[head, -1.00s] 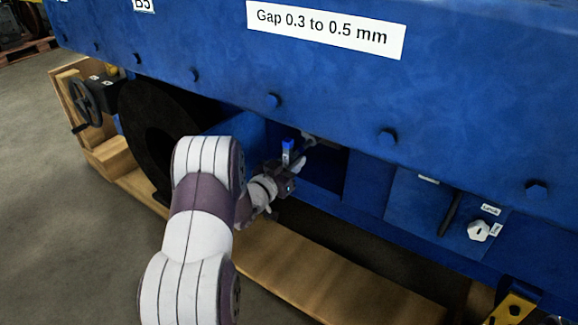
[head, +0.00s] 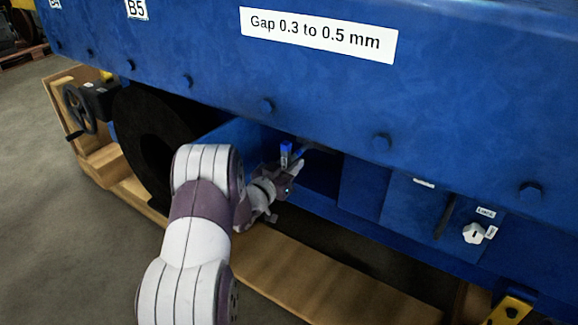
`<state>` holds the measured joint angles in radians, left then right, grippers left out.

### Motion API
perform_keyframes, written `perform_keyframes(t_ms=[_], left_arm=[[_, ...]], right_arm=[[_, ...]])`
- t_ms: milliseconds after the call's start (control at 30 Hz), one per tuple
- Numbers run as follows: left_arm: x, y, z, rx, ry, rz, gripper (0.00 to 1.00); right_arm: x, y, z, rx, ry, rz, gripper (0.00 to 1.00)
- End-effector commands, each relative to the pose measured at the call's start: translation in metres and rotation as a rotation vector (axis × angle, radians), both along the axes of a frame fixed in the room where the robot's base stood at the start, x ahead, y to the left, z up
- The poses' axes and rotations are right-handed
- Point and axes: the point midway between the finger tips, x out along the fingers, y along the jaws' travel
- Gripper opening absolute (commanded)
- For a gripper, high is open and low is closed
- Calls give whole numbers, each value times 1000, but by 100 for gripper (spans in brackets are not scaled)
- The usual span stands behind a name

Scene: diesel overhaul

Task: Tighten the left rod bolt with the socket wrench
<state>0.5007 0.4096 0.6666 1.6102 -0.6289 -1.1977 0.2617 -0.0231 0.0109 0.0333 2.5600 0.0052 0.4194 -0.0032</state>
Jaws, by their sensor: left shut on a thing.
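My left gripper (head: 291,171) is at the dark opening (head: 320,173) in the lower side of the blue engine block (head: 330,95). It is shut on a tool with a blue handle (head: 286,150), which I take to be the socket wrench. The blue part stands up beside the fingers. The far end of the tool goes into the shadow of the opening. The rod bolts are not visible, so I cannot tell whether the tool touches one. My right gripper is not in view.
A handwheel (head: 76,108) sits at the left by a large dark disc (head: 150,135). A wooden beam (head: 310,275) runs below the opening. The block overhangs the opening.

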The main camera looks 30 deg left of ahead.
Motion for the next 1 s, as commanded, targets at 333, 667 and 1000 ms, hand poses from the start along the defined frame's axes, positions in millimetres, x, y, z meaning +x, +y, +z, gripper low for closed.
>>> perform_keyframes(t_ms=[333,667,1000], left_arm=[[-13,-1,14,-239,20,0,0],[-13,-8,16,-865,69,0,0],[-13,-12,14,-1374,107,0,0]], right_arm=[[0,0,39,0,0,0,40],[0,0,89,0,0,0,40],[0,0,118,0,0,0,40]])
